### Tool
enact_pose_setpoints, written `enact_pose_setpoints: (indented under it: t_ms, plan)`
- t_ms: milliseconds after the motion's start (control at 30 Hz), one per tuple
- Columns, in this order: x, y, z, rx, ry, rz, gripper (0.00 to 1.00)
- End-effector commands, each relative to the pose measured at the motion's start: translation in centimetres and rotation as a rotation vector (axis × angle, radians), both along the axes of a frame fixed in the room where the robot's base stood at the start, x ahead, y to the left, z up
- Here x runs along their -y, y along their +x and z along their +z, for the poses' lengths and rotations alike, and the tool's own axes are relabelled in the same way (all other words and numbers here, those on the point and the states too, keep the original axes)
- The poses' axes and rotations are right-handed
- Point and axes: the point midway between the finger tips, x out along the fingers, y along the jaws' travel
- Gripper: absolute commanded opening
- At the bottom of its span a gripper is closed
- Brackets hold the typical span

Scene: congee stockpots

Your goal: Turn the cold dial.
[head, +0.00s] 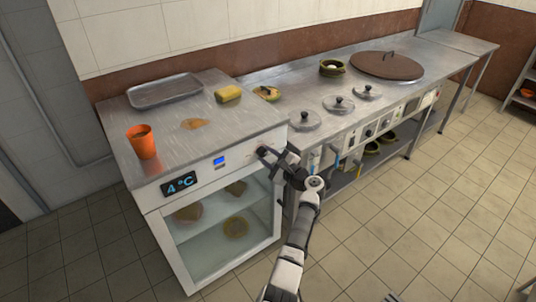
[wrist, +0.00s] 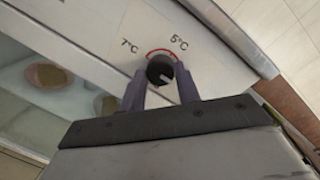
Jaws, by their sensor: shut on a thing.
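The cold dial (wrist: 160,70) is a small black round knob with a white pointer mark, on the white front panel of the fridge (head: 222,175). Printed marks "7°C" and "5°C" and a red arc lie around it. The pointer is turned toward the lower right in the wrist view. My gripper (wrist: 161,80) has its two fingers on either side of the dial and is shut on it. In the head view my gripper (head: 265,153) hides the dial. A display (head: 180,185) on the fridge front reads 4 °C.
On the fridge top are an orange cup (head: 142,142), a metal tray (head: 165,90) and a yellow sponge-like block (head: 228,93). A steel counter with several lidded pots and a large brown lid (head: 387,66) runs to the right. The tiled floor (head: 450,190) in front is clear.

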Motion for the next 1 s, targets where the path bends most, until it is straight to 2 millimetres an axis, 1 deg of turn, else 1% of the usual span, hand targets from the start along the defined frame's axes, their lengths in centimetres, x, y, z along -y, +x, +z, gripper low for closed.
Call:
enact_pose_setpoints:
  t_ms: [200, 633, 667, 800, 1000]
  plan:
    - [-0.04, 0.05, 0.11, -0.024, 0.035, 0.0, 0.09]
    - [-0.05, 0.05, 0.08, -0.029, 0.042, 0.0, 0.1]
    - [-0.05, 0.05, 0.08, -0.029, 0.042, 0.0, 0.35]
    - [-0.03, 0.04, 0.06, -0.029, 0.042, 0.0, 0.53]
    - [-0.01, 0.02, 0.02, -0.029, 0.04, 0.0, 0.54]
